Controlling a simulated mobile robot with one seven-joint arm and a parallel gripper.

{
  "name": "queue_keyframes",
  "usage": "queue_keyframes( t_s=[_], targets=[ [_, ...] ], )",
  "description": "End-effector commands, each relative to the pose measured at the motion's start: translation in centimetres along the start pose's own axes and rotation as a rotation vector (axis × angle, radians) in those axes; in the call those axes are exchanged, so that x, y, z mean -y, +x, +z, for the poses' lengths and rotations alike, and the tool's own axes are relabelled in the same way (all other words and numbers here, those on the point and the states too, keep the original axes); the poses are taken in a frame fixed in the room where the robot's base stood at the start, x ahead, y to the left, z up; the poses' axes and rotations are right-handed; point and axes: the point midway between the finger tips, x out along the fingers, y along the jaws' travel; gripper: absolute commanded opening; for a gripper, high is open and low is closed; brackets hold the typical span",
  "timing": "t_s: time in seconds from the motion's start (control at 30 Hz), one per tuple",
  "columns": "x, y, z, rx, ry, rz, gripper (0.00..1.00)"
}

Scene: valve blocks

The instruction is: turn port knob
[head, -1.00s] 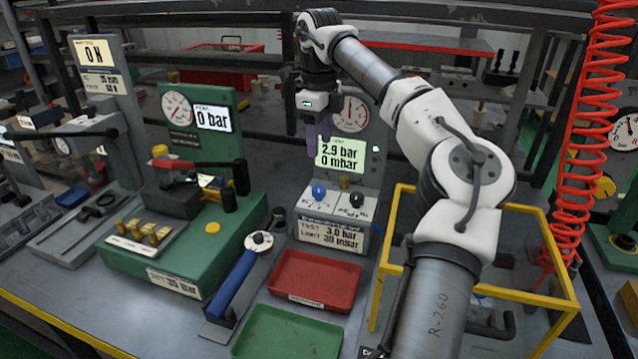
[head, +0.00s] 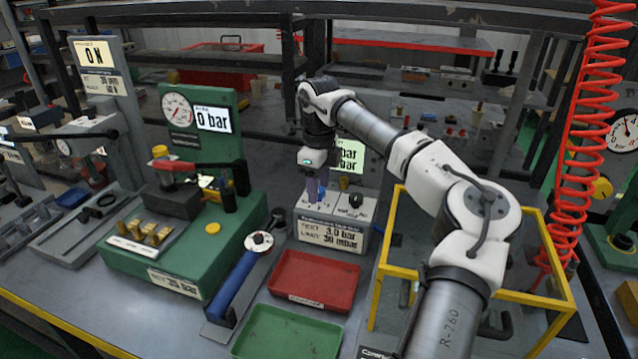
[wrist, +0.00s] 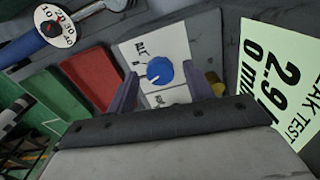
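The leak test unit (head: 330,234) stands at mid-bench with a sloped white panel on its front. A round blue knob (wrist: 160,71) with a white pointer mark sits on this panel, beside printed labels. My gripper (head: 316,194) is low over the panel, pointing down. In the wrist view its two purple fingers stand apart, one on each side of the blue knob. I cannot tell whether they touch it. In the head view the fingers largely hide this knob. A black knob (head: 356,200) sits to its right. The lit display (wrist: 283,75) reads 2.9 bar, partly cut off.
A red tray (head: 314,281) and a green tray (head: 287,334) lie in front of the unit. A blue-handled torque wrench (head: 236,280) lies to their left. A yellow frame (head: 476,287) stands right, near my arm. A green test stand (head: 187,225) is at left.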

Motion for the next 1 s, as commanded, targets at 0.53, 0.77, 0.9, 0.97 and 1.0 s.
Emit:
queue_keyframes(
  t_s=[0.53, 0.77, 0.9, 0.97, 1.0],
  targets=[
    [-0.01, -0.12, 0.0, 0.0, -0.016, 0.001, 0.07],
    [0.04, -0.3, 0.0, -0.001, -0.109, 0.0, 0.07],
    [0.07, -0.37, -0.01, -0.001, -0.211, 0.0, 0.07],
    [0.08, -0.37, -0.02, -0.002, -0.259, 0.0, 0.07],
    [0.09, -0.37, -0.02, -0.002, -0.292, 0.0, 0.07]
  ],
)
